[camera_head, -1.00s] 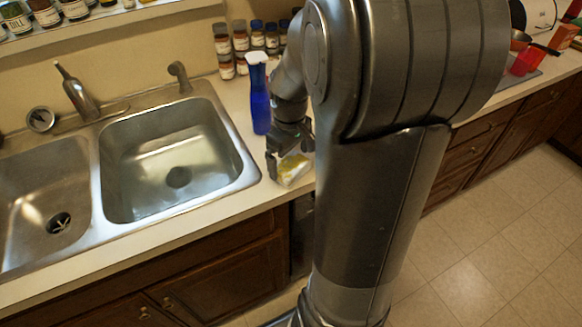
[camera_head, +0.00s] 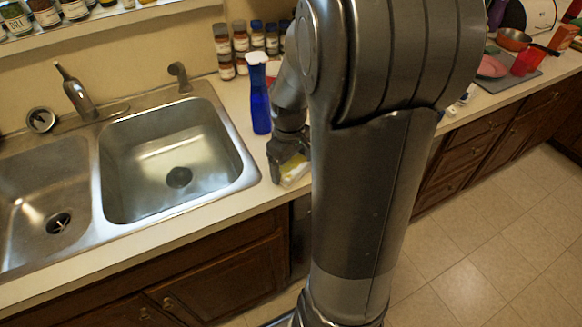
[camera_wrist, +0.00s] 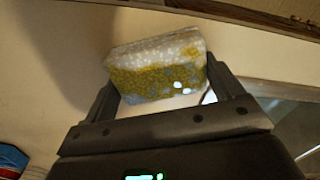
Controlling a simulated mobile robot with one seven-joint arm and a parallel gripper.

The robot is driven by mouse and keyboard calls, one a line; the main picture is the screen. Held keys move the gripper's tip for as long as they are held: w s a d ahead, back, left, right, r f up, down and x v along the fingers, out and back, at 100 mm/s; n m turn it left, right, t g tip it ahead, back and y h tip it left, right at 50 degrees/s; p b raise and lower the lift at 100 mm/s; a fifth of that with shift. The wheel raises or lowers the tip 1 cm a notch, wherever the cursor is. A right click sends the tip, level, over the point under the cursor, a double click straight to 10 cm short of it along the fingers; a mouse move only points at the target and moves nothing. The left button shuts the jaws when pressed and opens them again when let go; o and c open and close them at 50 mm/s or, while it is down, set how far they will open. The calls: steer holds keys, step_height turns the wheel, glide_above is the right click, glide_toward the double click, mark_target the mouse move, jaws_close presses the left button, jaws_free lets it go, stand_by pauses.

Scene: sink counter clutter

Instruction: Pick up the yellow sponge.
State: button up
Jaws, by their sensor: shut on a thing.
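The yellow sponge (camera_head: 294,172), yellow with a pale whitish layer, is at the counter's front edge, right of the sink. In the wrist view the sponge (camera_wrist: 158,75) sits between the two fingers of my gripper (camera_wrist: 162,82), one finger at each end. My gripper (camera_head: 285,166) is shut on it. My own arm hides part of the gripper and the area to its right in the head view. I cannot tell whether the sponge still touches the counter.
The double sink (camera_head: 178,195) opens to the left. Spice jars (camera_head: 240,42) line the wall. Farther right are a red cup (camera_head: 524,62) and an orange bowl (camera_head: 513,40).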

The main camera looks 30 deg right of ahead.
mark_target(290, 163)
steer(key=shift+r, duration=0.1)
step_height(290, 163, up, 4)
steer(key=shift+r, duration=0.15)
steer(key=s+d+r, duration=0.6)
steer(key=s+d, duration=0.2)
steer(key=shift+d+r, duration=0.2)
steer(key=shift+r, duration=0.05)
steer(key=shift+s, duration=0.1)
